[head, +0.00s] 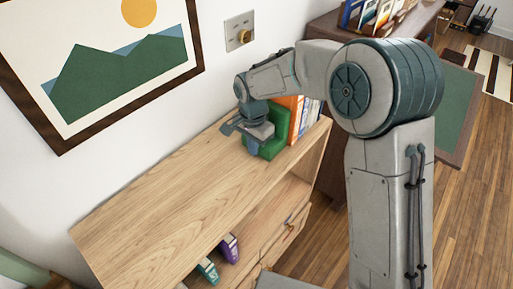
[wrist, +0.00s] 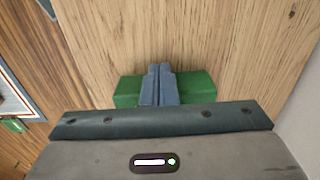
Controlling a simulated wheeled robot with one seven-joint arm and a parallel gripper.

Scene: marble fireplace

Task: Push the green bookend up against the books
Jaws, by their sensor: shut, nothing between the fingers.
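The green bookend (head: 271,146) stands on top of the wooden cabinet (head: 175,185), toward its far end. The books (head: 297,112), with orange and white spines among them, stand just beyond it on the same top. In the head view the bookend appears close against the books, but I cannot tell whether they touch. My gripper (head: 251,147) is low at the near side of the bookend, its fingers pointing down. In the wrist view my gripper's fingers (wrist: 159,84) are shut together and empty, with green bookend (wrist: 195,86) showing on both sides of them. The books are not visible there.
The cabinet top in front of the bookend is bare. Purple (head: 228,248) and teal (head: 208,270) books sit on the shelf below. A wall with a framed picture (head: 110,65) and a switch plate (head: 239,30) runs along the cabinet's left side.

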